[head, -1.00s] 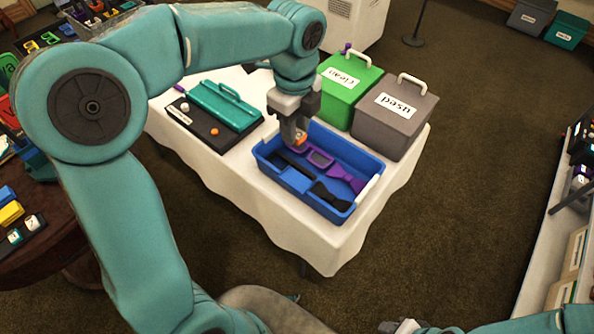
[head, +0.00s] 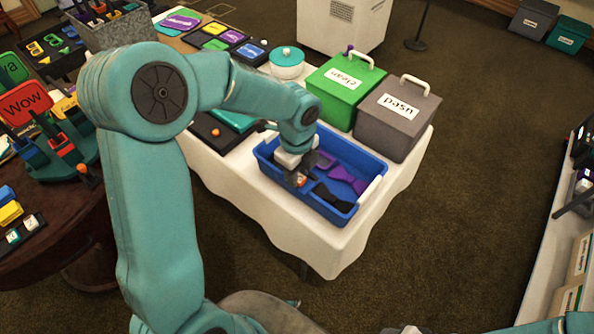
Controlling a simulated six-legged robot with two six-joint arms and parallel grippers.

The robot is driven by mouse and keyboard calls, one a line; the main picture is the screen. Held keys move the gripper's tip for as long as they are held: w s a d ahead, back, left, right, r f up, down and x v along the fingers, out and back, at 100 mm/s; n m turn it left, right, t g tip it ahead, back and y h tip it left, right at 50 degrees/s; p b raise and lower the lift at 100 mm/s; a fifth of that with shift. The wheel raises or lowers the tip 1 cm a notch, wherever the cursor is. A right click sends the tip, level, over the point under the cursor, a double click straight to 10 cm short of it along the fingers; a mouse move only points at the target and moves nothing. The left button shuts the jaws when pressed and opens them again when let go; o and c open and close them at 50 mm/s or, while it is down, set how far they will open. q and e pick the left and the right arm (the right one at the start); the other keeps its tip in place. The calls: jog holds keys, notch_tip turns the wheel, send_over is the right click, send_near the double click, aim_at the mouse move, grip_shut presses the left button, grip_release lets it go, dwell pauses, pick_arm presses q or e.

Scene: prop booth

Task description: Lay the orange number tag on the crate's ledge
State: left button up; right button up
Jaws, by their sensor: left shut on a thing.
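The blue crate (head: 348,215) stands on the white-clothed table. My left gripper (head: 298,182) is low over the crate's near-left side, shut on the orange number tag (head: 301,180). Only a small orange patch of the tag shows between the fingers; its number cannot be read. I cannot tell whether the tag touches the crate. A white strip (head: 373,189) lies along the crate's right rim. Only a small pale piece of my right gripper (head: 408,330) shows at the bottom edge, and its jaws are hidden.
Purple pieces (head: 345,178) and a black bow tie (head: 333,198) lie in the crate. A teal lidded pot (head: 287,64) is behind my arm. The tablecloth's front (head: 315,245) is clear.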

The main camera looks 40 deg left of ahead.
pick_arm(q)
jog(key=shift+f, duration=0.2)
jog(key=shift+s+d+f+b, duration=0.15)
jog(key=shift+s+f+b, duration=0.2)
jog(key=shift+f+b, duration=0.15)
jog(key=o, duration=1)
jog(key=shift+w+f, duration=0.15)
jog(key=shift+w, duration=0.2)
jog(key=shift+r, duration=0.3)
notch_tip(320, 180, up, 13)
jog(key=shift+r+p, duration=0.1)
jog(key=shift+p, duration=0.95)
